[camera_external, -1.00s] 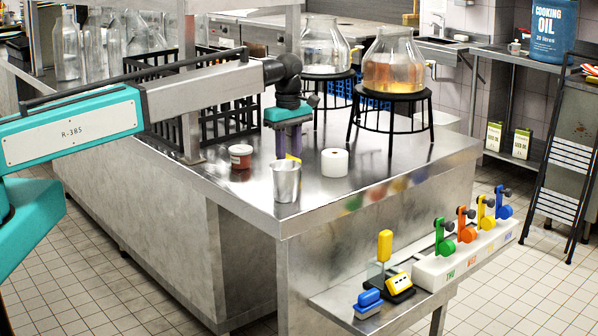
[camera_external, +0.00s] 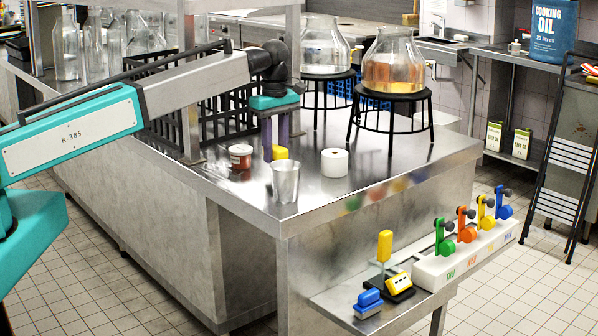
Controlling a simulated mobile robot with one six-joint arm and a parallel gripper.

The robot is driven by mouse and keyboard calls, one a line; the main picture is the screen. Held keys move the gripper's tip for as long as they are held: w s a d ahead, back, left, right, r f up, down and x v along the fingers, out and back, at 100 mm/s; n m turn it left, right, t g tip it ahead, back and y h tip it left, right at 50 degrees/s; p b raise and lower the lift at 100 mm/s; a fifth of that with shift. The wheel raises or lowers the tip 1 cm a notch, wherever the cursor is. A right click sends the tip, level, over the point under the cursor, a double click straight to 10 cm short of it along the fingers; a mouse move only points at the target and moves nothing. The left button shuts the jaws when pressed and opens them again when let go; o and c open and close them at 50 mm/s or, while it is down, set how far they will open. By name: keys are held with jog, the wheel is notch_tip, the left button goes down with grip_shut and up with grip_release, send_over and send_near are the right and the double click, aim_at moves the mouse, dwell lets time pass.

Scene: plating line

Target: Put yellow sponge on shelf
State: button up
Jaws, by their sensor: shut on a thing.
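The yellow sponge (camera_external: 281,153) is a small block above or on the steel counter, behind the metal cup. My gripper (camera_external: 275,155), with its purple fingers pointing down, is shut on the sponge. The fingers partly cover it, and I cannot tell whether it still touches the counter. A low metal shelf (camera_external: 335,300) juts out from the front of the counter, below its top.
A metal cup (camera_external: 285,181), a white roll (camera_external: 334,162) and a red tub (camera_external: 240,156) stand close around my gripper. Glass jars on black stands are behind.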

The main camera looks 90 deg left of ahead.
jog(key=s+d+b, duration=0.1)
jog(key=s+d, duration=0.1)
jog(key=s, duration=0.1)
jog(key=s+d, duration=0.3)
jog(key=s+d+r+b, duration=0.1)
jog(key=s+d, duration=0.1)
jog(key=d, duration=0.1)
jog(key=shift+s+b, duration=0.35)
jog(key=shift+s, duration=0.05)
dwell(0.4)
jog(key=shift+w+d, duration=0.25)
jog(key=w+d+m+p, duration=0.2)
jog(key=w+d+m, duration=0.45)
jog(key=d, duration=0.65)
jog(key=w+d+f+m+b, duration=0.1)
jog(key=w+d+f+m, duration=0.15)
jog(key=w, duration=0.35)
jog(key=w+d+f+m+b, duration=0.1)
jog(key=w+f+m+b, duration=0.2)
jog(key=w, duration=0.4)
jog(key=w+a+f+m+b, duration=0.2)
jog(key=w+a+f+m, duration=0.3)
jog(key=w+f, duration=0.2)
jog(key=shift+w+a, duration=0.3)
jog(key=shift+w, duration=0.85)
jog(key=shift+f, duration=0.2)
